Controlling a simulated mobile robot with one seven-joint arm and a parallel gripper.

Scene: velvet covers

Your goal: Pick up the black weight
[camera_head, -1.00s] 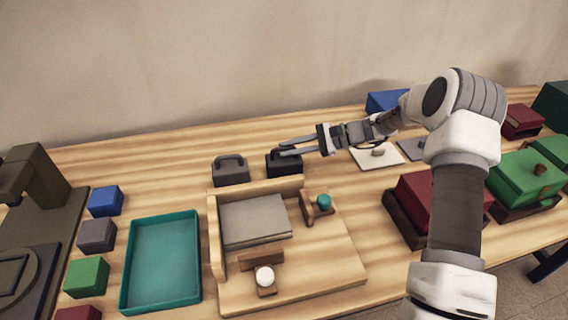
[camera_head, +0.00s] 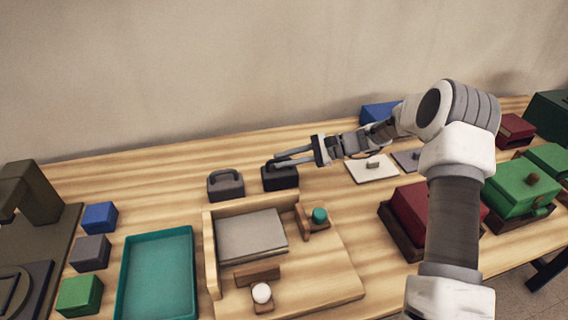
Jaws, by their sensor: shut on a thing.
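The black weight (camera_head: 281,180) is a dark block with a handle on top, at the back of the table behind the wooden fixture. My gripper (camera_head: 277,164) reaches it from the right, and its fingers are shut on the handle. The fingers hide part of the handle. The weight looks upright; I cannot tell whether it touches the table. A similar grey weight (camera_head: 226,186) with a handle stands just to its left, apart from it.
A wooden fixture (camera_head: 330,270) holding a grey slab (camera_head: 250,236) lies in front. A teal tray (camera_head: 157,275) and coloured blocks are at the left. A white plate (camera_head: 371,168) lies under my arm. Red and green boxes stand at the right.

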